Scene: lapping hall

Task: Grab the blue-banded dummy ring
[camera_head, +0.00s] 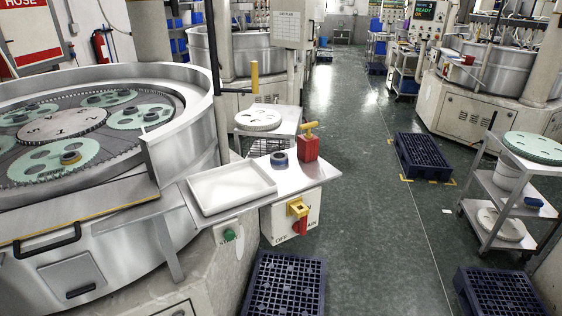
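A small dark ring with a bluish band (279,160) sits on the steel side shelf (305,179) of the near lapping machine. It lies between the white tray (205,208) and a red block with a yellow handle (309,148), apart from both. Several other small rings sit in the green carriers on the machine's plate, such as one with a yellowish band (70,157). Neither of my grippers is in view.
The lapping machine's raised steel rim (185,130) stands at the left. Under the shelf is a box with a yellow and red switch (299,213). Dark blue pallets lie on the floor, one below the shelf (285,285). A cart (490,185) stands right.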

